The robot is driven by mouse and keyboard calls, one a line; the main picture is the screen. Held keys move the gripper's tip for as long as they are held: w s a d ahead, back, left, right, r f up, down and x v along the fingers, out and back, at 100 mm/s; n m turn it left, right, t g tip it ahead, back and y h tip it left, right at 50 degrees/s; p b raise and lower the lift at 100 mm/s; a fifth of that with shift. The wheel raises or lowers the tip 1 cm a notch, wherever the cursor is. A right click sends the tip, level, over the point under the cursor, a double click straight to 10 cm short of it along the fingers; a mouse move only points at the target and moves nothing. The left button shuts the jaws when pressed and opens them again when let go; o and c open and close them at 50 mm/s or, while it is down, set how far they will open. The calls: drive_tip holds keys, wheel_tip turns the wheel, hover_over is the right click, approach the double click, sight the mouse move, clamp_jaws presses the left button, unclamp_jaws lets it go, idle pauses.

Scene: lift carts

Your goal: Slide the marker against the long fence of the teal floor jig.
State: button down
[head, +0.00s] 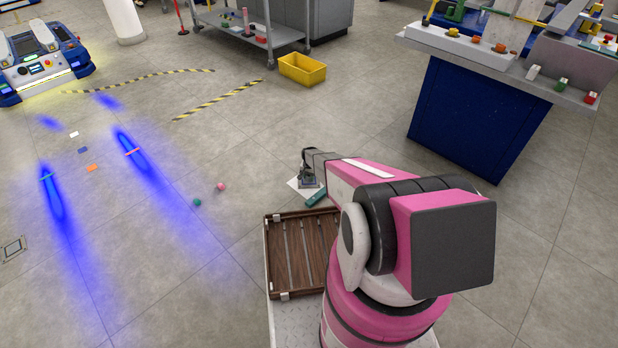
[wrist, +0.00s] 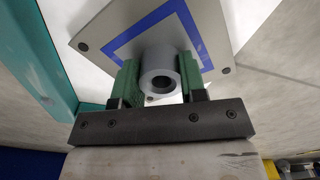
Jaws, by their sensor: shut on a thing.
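The marker (wrist: 107,44) is a light grey square plate with a blue square outline, dark dots near its corners and a hollow grey post in its middle. My gripper (wrist: 160,78) is shut on the post, one green finger pad on each side. The long teal fence (wrist: 38,50) of the floor jig runs along the left of the wrist view. A white strip shows between fence and plate, and the plate looks turned relative to the fence. A teal bar (head: 316,197) also shows in the head view beside my gripper (head: 308,182); the marker is mostly hidden there.
A wooden slatted tray (head: 290,253) is nearer me. A green ball (head: 197,202) and a pink ball (head: 221,186) lie on the floor to the left. A yellow bin (head: 302,69) stands farther back, and a blue-based workbench (head: 470,115) at the right.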

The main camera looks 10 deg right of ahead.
sight(314, 183)
drive_tip(key=n, duration=0.4)
drive_tip(key=shift+n, duration=0.3)
drive_tip(key=n, duration=0.4)
drive_tip(key=shift+s+d, duration=0.65)
drive_tip(key=shift+s, duration=0.25)
drive_tip(key=shift+s+d, duration=0.65)
drive_tip(key=shift+s, duration=0.25)
drive_tip(key=shift+w, duration=0.1)
idle(0.7)
drive_tip(key=c, duration=0.6)
unclamp_jaws()
